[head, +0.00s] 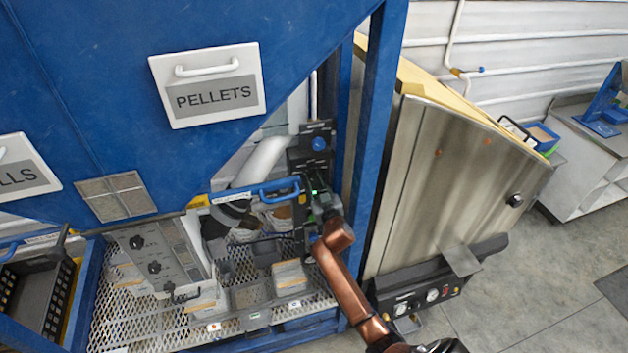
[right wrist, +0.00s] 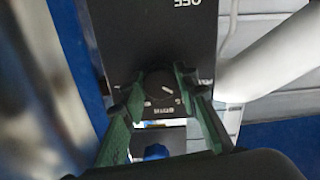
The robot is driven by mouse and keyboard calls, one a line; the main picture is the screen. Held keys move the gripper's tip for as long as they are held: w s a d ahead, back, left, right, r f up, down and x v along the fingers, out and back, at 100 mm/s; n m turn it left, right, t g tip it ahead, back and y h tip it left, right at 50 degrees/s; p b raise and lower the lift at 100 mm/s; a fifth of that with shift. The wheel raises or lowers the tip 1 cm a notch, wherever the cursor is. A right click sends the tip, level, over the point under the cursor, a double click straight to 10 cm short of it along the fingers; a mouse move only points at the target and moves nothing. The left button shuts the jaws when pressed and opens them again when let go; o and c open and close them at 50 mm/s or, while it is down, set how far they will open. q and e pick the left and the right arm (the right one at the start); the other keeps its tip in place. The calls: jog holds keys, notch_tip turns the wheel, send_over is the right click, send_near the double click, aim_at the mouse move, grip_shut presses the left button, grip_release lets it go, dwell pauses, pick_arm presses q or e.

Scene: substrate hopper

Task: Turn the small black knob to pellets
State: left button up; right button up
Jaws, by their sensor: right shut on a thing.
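The small black knob (right wrist: 158,86) sits on a black panel (right wrist: 160,40) in the right wrist view. Upside-down lettering reads OFF at the top and seemingly BOTH just below the knob; I cannot tell exactly where its pointer stands. My right gripper (right wrist: 160,92) has its green fingers on either side of the knob and is shut on it. In the head view my right gripper (head: 316,197) is at the dark post below the hopper, and it hides the knob. The PELLETS label plate (head: 205,84) is on the blue hopper (head: 100,80). My left gripper is not in view.
A blue knob (head: 319,144) is on the black panel above my gripper. A blue handle (head: 280,187) and a white pipe (head: 262,160) are close on the left. A blue frame post (head: 380,110) and steel cabinet (head: 450,170) stand right. Open floor (head: 530,270) lies lower right.

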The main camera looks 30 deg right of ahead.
jog(key=n, duration=0.4)
jog(key=shift+n, duration=0.4)
dwell(0.4)
jog(key=o, duration=1.1)
jog(key=shift+o, duration=0.2)
jog(key=shift+s, duration=0.15)
jog(key=v, duration=1.1)
jog(key=shift+s+a, duration=0.25)
jog(key=shift+s, duration=0.1)
